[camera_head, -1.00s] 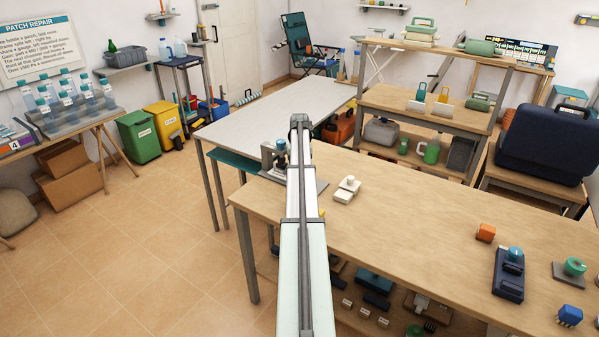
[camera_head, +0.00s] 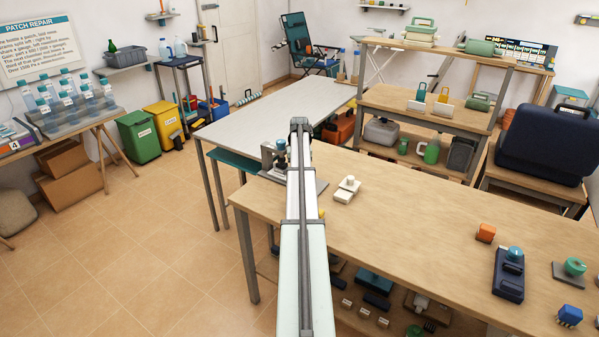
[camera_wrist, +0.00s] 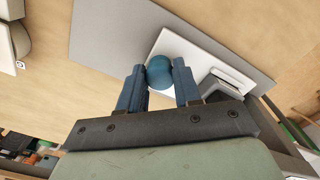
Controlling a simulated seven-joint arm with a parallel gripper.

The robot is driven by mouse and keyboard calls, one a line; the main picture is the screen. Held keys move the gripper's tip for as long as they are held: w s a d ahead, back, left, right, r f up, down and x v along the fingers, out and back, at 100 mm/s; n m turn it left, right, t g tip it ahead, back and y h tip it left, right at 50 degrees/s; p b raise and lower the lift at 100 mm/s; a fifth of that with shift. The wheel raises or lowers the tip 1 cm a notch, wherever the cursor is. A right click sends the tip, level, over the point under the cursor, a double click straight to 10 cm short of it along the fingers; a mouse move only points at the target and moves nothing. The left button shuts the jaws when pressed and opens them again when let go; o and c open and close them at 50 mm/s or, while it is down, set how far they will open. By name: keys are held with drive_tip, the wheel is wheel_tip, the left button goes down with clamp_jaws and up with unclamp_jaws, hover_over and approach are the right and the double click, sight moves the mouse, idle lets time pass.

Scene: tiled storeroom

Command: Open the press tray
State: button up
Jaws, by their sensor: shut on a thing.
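In the wrist view, a round blue knob (camera_wrist: 159,72) sits between the two blue fingers of my gripper (camera_wrist: 160,78). My gripper is shut on it, with a finger at each side. Under the knob is a white plate (camera_wrist: 178,45), which looks like the press tray, lying over a flat grey base (camera_wrist: 100,32). A pale raised block (camera_wrist: 228,82) stands close to the right finger. In the head view, the press (camera_head: 268,153) stands at the wooden table's left end, partly hidden by my arm. My fingertips are hidden there.
A small white device (camera_head: 346,190) stands on the wooden table (camera_head: 410,215), right of my arm. The middle of the tabletop is clear.

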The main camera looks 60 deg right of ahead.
clamp_jaws()
drive_tip(key=s, duration=1.1)
drive_tip(key=shift+s, duration=0.25)
drive_tip(key=o, duration=0.9)
unclamp_jaws()
drive_tip(key=shift+r, duration=0.1)
wheel_tip(320, 180, up, 14)
drive_tip(key=shift+f, duration=0.15)
drive_tip(key=shift+w, duration=0.1)
